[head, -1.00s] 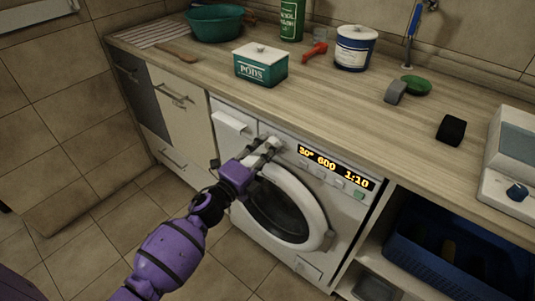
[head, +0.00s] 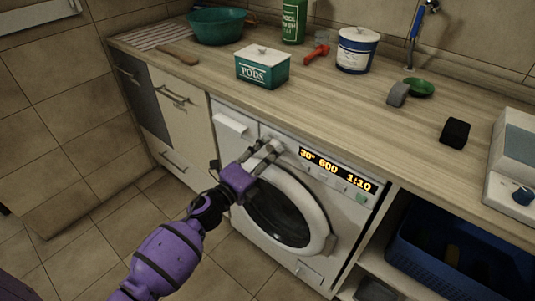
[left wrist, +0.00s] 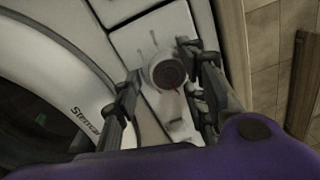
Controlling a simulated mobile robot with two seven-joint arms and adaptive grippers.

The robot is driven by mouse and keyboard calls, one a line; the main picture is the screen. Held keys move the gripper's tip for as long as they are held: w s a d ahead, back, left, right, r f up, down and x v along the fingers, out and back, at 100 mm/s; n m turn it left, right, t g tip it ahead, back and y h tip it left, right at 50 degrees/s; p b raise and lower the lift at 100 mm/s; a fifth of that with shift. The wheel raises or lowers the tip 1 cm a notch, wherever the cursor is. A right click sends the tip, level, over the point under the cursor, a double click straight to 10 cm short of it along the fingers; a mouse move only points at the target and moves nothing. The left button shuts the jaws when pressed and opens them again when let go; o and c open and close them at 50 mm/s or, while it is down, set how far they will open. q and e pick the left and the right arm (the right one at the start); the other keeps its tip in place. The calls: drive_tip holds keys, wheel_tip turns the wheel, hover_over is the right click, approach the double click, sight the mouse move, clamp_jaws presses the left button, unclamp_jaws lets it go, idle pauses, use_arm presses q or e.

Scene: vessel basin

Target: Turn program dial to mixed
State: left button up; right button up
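The program dial (left wrist: 168,73) is a round, pale knob with a dark centre on the white washing machine's front panel. In the left wrist view it sits between the fingers of my left gripper (left wrist: 160,85), which are spread on either side. A gap shows at its left side; contact on the right side is hard to tell. In the head view my left gripper (head: 266,149) is at the panel left of the lit display (head: 337,170) and hides the dial. The display reads 30°, 600 and 1:10. My right gripper is not in view.
The round door (head: 280,210) is below the gripper. A detergent drawer (head: 231,122) is left of it. On the worktop (head: 330,105) stand a pods box (head: 262,68), a blue-white tub (head: 356,50) and a black block (head: 454,132). A blue basket (head: 450,240) is at right.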

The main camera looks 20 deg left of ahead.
use_arm(q)
drive_tip(key=shift+o, duration=0.3)
drive_tip(key=v, duration=1.2)
drive_tip(key=shift+d, duration=0.1)
